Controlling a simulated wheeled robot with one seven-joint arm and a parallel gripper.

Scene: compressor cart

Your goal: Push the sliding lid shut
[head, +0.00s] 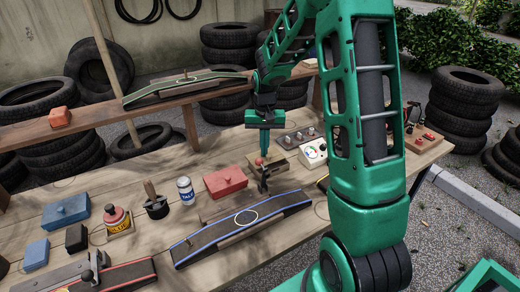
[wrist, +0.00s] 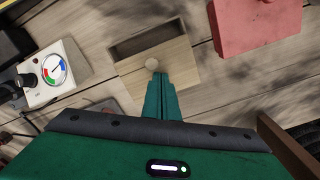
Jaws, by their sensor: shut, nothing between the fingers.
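A wooden box (wrist: 126,72) with a pale sliding lid (wrist: 180,66) lies on the bench in the wrist view. The lid covers the part nearer my gripper, and a dark open slot (wrist: 148,38) shows along the far side. A round pale knob (wrist: 152,64) stands on the lid. My gripper (wrist: 157,77) is shut and empty, its tips right by the knob; I cannot tell whether they touch it. In the head view my gripper (head: 264,150) points down at the box (head: 290,161), partly hiding it.
A red box (head: 226,182) lies left of the wooden box. A gauge unit (head: 314,153) stands close on its right. A raised plank (head: 100,112) runs behind.

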